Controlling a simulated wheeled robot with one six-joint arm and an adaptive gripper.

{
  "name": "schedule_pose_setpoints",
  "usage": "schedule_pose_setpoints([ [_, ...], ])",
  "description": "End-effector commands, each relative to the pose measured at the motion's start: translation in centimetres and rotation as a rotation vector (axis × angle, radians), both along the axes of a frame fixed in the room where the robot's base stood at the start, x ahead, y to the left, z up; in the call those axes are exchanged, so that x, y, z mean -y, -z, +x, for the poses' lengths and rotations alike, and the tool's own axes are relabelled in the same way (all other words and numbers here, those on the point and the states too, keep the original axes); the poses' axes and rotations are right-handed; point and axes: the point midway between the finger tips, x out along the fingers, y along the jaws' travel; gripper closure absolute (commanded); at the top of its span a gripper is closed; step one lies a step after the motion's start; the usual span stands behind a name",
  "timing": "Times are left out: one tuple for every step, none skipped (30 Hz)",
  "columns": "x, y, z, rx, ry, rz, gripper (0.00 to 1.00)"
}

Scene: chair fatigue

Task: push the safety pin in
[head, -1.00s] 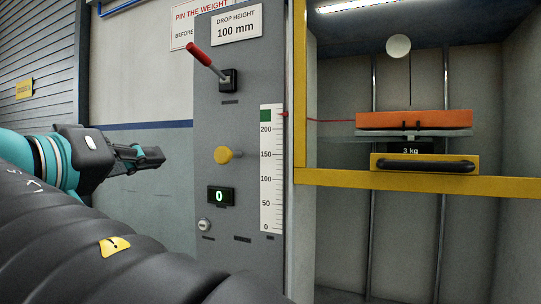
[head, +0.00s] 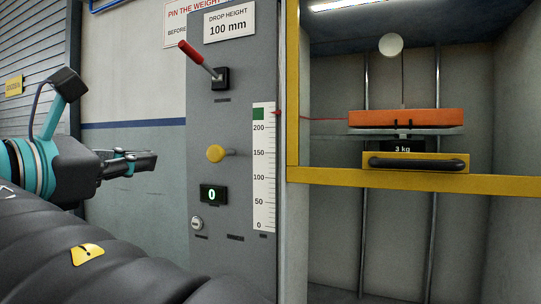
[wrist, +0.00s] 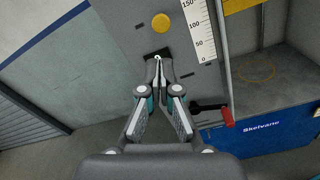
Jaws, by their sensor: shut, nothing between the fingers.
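The safety pin is a round yellow knob (head: 216,153) on a short stem. It sticks out of the grey control panel (head: 205,110), between the red lever and the green display. In the wrist view the yellow knob (wrist: 161,22) is near the top, above my fingertips. My gripper (head: 152,160) is left of the panel in the head view, at about the knob's height and apart from it. In the wrist view my gripper (wrist: 158,62) is shut and empty, its tips in front of the dark display. How deep the pin sits cannot be told.
A red-handled lever (head: 196,55) projects above the knob. The green display (head: 214,194) reads 0. A white scale (head: 263,170) and yellow frame (head: 293,90) stand right. An orange block (head: 405,120) sits above the 3 kg weight (head: 415,163). Another red handle (wrist: 228,117) projects low.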

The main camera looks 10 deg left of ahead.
Motion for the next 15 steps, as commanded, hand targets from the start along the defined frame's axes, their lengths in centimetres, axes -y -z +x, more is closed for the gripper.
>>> schedule_pose_setpoints([
  [0.0,0.0,0.0,-0.023,0.002,-0.074,1.00],
  [0.1,0.0,0.0,-0.038,0.003,-0.119,1.00],
  [0.1,0.0,0.0,-0.056,0.005,-0.174,1.00],
  [0.1,0.0,0.0,-0.068,0.005,-0.211,1.00],
  [0.1,0.0,0.0,-0.079,0.006,-0.245,1.00],
  [0.1,0.0,0.0,-0.091,0.007,-0.280,1.00],
  [0.1,0.0,0.0,-0.099,0.007,-0.303,1.00],
  [0.1,0.0,0.0,-0.104,0.007,-0.322,1.00],
  [0.1,0.0,0.0,-0.110,0.007,-0.340,1.00],
  [0.2,0.0,0.0,-0.113,0.007,-0.350,1.00],
  [0.2,0.0,0.1,-0.115,0.007,-0.356,1.00],
  [0.2,0.0,0.3,-0.117,0.008,-0.360,1.00],
  [0.3,0.1,0.4,-0.117,0.008,-0.361,1.00],
  [0.4,0.1,0.7,-0.118,0.009,-0.362,1.00],
  [0.5,0.1,1.1,-0.118,0.010,-0.361,1.00],
])
